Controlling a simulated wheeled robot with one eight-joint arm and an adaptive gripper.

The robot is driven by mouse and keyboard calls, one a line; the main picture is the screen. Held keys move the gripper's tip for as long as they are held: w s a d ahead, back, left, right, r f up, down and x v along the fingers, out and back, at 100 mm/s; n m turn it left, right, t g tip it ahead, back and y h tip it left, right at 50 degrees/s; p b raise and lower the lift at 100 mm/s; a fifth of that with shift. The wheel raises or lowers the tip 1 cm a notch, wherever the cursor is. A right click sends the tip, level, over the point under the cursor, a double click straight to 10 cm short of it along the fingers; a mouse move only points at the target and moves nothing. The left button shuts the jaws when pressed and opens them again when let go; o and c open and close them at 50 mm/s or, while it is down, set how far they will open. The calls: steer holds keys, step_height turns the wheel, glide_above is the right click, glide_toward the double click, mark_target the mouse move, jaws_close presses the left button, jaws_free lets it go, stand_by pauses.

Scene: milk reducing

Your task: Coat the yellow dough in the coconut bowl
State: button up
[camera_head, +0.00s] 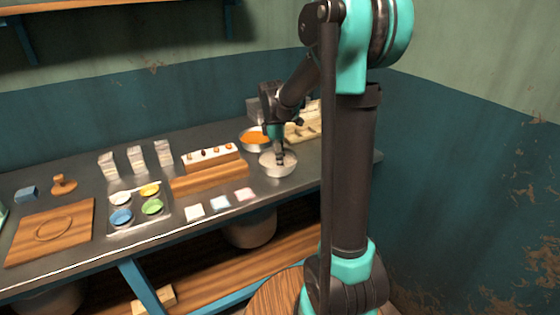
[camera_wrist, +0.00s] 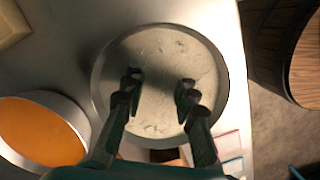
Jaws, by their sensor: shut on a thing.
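The coconut bowl (camera_head: 279,170) is a round metal bowl with pale, crumbly filling, at the right part of the counter. It fills the middle of the wrist view (camera_wrist: 222,85). My gripper (camera_head: 280,163) points down into this bowl, and its fingers (camera_wrist: 158,90) show over the pale filling with a gap between them. It is shut on a piece, most likely the yellow dough. The piece cannot be told apart from the coconut, and no yellow shows between the fingers.
A bowl with orange content (camera_head: 255,138) stands close behind the coconut bowl. A pale slotted tray (camera_head: 304,128) lies behind it. To the left are a white rack (camera_head: 209,161), a wooden block (camera_head: 209,178), a tray of coloured dishes (camera_head: 162,221) and a wooden board (camera_head: 75,237).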

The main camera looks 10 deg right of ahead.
steer(key=shift+w+a, duration=0.15)
steer(key=shift+w, duration=0.3)
steer(key=shift+a, duration=0.3)
steer(key=shift+s+a, duration=0.2)
steer(key=shift+s+d, duration=0.2)
steer(key=shift+s, duration=0.2)
steer(key=shift+d, duration=0.3)
steer(key=shift+w+d, duration=0.15)
steer(key=shift+w, duration=0.25)
steer(key=shift+w+a, duration=0.2)
steer(key=shift+s+a, duration=0.15)
steer(key=shift+a, duration=0.3)
steer(key=shift+s, duration=0.25)
